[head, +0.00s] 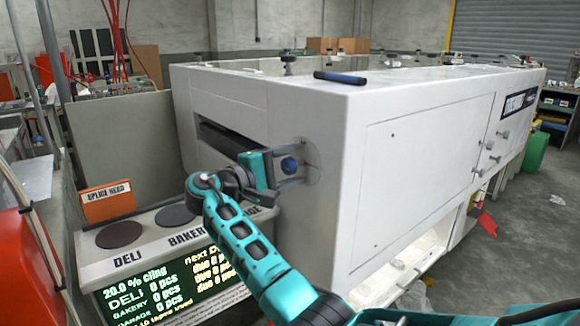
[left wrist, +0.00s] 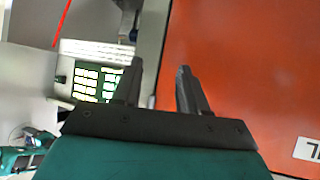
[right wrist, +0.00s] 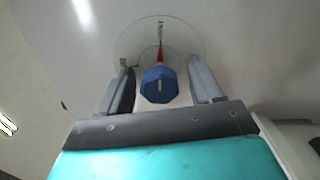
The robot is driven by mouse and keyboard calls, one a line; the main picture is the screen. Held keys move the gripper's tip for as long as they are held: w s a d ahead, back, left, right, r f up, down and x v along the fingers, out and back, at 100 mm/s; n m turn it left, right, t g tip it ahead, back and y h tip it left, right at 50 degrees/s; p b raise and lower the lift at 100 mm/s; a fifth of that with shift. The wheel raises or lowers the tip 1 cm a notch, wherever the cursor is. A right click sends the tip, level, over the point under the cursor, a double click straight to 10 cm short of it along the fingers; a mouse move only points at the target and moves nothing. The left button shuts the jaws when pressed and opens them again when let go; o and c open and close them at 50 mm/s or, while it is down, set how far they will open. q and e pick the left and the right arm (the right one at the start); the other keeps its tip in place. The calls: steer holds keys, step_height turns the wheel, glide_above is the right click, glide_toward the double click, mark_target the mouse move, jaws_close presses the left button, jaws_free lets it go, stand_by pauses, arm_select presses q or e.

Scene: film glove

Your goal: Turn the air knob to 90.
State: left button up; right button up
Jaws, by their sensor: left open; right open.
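The air knob (head: 289,165) is a blue knob on the white machine's end face, with a round dial plate behind it. In the right wrist view the knob (right wrist: 159,85) has a white mark on its front, and a red pointer rises from it toward the top of the dial (right wrist: 160,40). My right gripper (head: 292,167) is open, its fingers on either side of the knob with a gap to each; it also shows in the right wrist view (right wrist: 160,82). My left gripper (left wrist: 160,78) is open and empty beside an orange surface.
The white machine (head: 400,170) fills the middle and right. A counter with dark round pads (head: 120,234) and a lit display (head: 165,285) reading "20.0 %" stands at the lower left. An orange "SPLICE HEAD" sign (head: 107,200) stands on it. A large orange panel (left wrist: 245,70) is close to my left gripper.

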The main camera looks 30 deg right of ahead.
steer(key=shift+a, duration=0.1)
steer(key=s+a, duration=0.1)
steer(key=a, duration=1.1)
steer(key=shift+a, duration=0.35)
